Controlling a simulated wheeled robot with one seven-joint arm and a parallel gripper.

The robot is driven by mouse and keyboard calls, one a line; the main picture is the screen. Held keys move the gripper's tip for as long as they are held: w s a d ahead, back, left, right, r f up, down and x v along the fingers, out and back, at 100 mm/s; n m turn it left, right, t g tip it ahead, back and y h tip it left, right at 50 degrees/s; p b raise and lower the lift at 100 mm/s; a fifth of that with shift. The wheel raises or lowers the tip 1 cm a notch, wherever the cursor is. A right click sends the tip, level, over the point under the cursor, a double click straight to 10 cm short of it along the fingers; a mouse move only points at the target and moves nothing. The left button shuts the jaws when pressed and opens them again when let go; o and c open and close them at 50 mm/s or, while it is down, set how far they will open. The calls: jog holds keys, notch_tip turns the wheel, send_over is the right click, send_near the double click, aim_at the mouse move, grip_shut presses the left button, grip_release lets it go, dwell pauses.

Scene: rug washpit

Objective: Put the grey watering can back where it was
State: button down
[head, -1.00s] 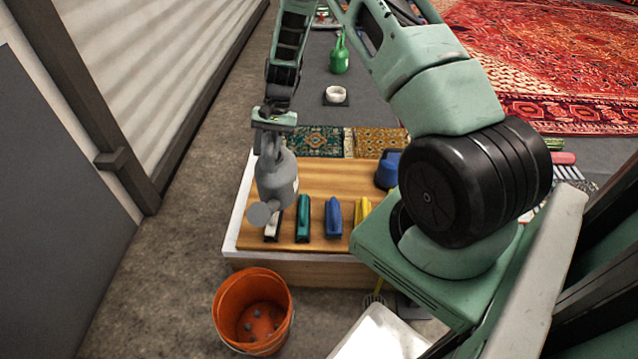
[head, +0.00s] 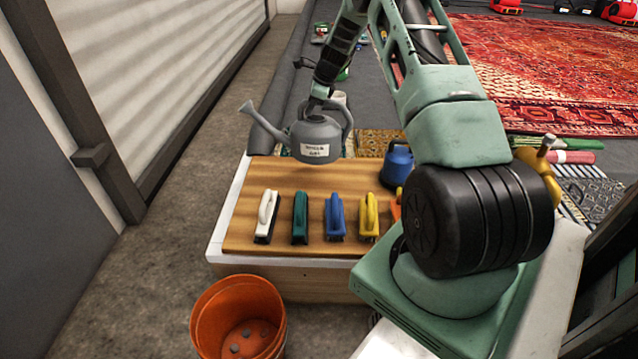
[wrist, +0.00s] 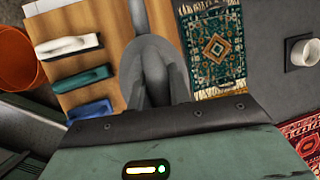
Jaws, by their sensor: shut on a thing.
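The grey watering can (head: 316,138) hangs from my gripper (head: 318,104) in the head view, above the back edge of the wooden board. It is roughly upright, its spout points to the left, and a white label with dark writing faces me. My gripper is shut on it at the top; the fingertips are hard to see. In the wrist view the can (wrist: 158,72) is a grey shape just beyond my gripper, over the board's edge beside a small green rug. What lies directly under the can is partly hidden.
The wooden board (head: 285,178) holds white, green, blue and yellow brushes (head: 369,217) in a row. A blue kettle-like can (head: 397,163) stands at its right back. An orange bucket (head: 240,318) is on the floor in front. A white bowl (wrist: 303,53) sits beyond the small rug (wrist: 213,48).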

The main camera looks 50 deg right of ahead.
aim_at(314, 130)
jog(key=shift+w+d+m+h, duration=0.1)
jog(key=shift+d+m+h, duration=0.2)
jog(key=shift+d+m, duration=0.35)
jog(key=shift+d, duration=0.1)
jog(key=shift+f+b, duration=1.25)
jog(key=shift+f, duration=3.6)
jog(key=c, duration=1.3)
grip_release()
jog(key=shift+f, duration=0.15)
